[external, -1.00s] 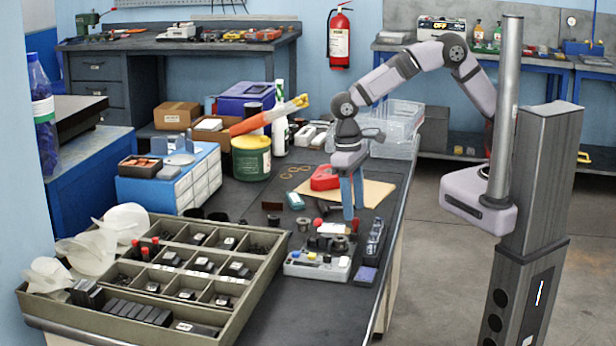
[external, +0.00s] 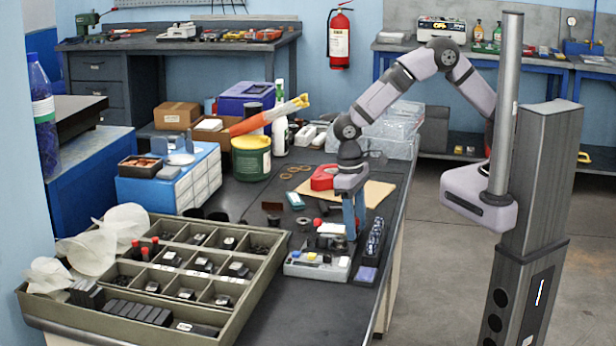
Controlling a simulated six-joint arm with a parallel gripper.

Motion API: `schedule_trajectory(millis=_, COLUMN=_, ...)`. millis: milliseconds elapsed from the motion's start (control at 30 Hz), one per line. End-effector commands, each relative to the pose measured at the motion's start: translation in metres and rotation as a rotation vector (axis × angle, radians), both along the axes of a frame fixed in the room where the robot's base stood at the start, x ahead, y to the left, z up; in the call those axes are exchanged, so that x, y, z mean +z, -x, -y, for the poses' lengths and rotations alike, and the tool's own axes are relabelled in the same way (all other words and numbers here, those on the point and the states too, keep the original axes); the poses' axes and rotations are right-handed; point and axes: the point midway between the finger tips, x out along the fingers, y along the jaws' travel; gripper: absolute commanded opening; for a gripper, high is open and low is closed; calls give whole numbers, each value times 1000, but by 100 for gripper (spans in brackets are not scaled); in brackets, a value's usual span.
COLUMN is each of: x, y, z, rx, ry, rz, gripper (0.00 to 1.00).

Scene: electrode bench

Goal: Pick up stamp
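My gripper (external: 353,238) points straight down over the small items at the right side of the dark bench. Its two blue fingers look a little apart, with nothing clearly between them. The fingertips are low, close to a round grey metal piece (external: 338,246) on or beside the light grey box (external: 317,268); I cannot tell whether they touch it. I cannot tell for sure which item is the stamp. A small item with a red top (external: 317,222) stands just left of the gripper. A white block with dark parts (external: 330,228) lies beside it, partly behind the fingers.
A clear rack with dark pieces (external: 375,240) stands close to the right of the gripper. A large compartment tray (external: 262,295) fills the left front. A red tape dispenser (external: 323,177) and a tan sheet (external: 380,195) lie behind. Bare bench shows at the front (external: 320,310).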

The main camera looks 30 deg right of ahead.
Motion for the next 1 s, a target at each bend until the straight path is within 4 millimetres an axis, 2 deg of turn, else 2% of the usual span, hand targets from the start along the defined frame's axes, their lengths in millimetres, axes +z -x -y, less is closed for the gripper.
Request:
schedule_trajectory(millis=33, x=0, y=0, z=0, rx=0, ry=0, rz=0, gripper=33)
schedule_trajectory(millis=133, x=0, y=0, z=0, rx=0, ry=0, rz=0, gripper=9)
schedule_trajectory(millis=167, x=0, y=0, z=0, rx=0, ry=0, rz=0, gripper=6)
schedule_trajectory(millis=567, x=6, y=0, z=-1, rx=0, ry=-1, rz=0, gripper=6)
schedule_trajectory(millis=767, x=32, y=-1, z=-1, rx=0, ry=-5, rz=2, gripper=6)
schedule_trajectory(millis=1000, x=72, y=-1, z=-2, rx=0, ry=-5, rz=2, gripper=6)
